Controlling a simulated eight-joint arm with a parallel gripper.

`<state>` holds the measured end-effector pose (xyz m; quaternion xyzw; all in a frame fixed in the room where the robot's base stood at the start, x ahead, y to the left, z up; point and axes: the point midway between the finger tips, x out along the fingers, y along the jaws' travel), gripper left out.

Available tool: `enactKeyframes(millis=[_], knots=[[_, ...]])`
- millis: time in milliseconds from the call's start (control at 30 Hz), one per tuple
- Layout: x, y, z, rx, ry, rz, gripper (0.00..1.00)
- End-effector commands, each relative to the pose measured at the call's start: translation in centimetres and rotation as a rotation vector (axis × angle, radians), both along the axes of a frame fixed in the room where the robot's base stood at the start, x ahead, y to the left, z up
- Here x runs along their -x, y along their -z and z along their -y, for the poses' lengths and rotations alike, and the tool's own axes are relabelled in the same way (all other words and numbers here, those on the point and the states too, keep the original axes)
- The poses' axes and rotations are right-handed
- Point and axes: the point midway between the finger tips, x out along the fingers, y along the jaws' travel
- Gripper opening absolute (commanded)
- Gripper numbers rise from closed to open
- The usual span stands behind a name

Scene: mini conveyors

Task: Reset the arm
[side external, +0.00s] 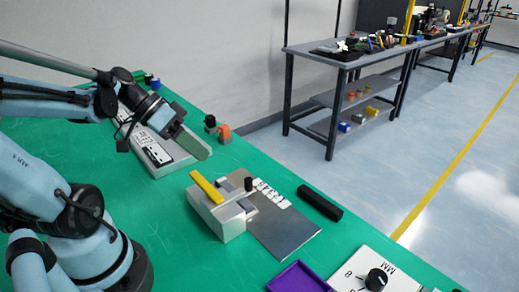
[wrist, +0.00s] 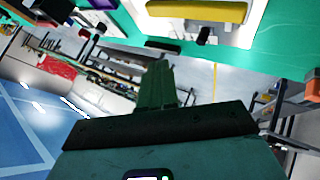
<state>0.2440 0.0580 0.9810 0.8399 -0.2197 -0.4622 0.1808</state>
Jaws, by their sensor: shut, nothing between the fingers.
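My gripper (side external: 203,152) is above the green table in the side external view, to the upper left of the grey device with the yellow bar. It is apart from that device and over the far end of a white panel strip. In the wrist view the fingers of my gripper (wrist: 158,72) are together, with nothing between them. My light blue arm comes in from the left edge and bends down towards the gripper.
The grey device (side external: 228,222) with a yellow bar (side external: 206,187) stands mid-table. A black bar (side external: 320,205), purple tray (side external: 298,278) and white knob panel (side external: 385,268) lie nearer the right edge. An orange block (side external: 224,132) sits near the far edge. Green surface is clear front left.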

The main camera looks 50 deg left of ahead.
Motion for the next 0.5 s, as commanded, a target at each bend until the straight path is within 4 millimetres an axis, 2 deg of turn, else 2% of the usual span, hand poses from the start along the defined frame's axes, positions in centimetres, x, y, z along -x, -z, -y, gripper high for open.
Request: enactKeyframes(millis=[333,500], knots=[[-0.1,0.1,0.1,-0.006,-0.002,-0.008,0.0],[-0.5,1.4,1.3,-0.085,-0.03,-0.092,0.0]])
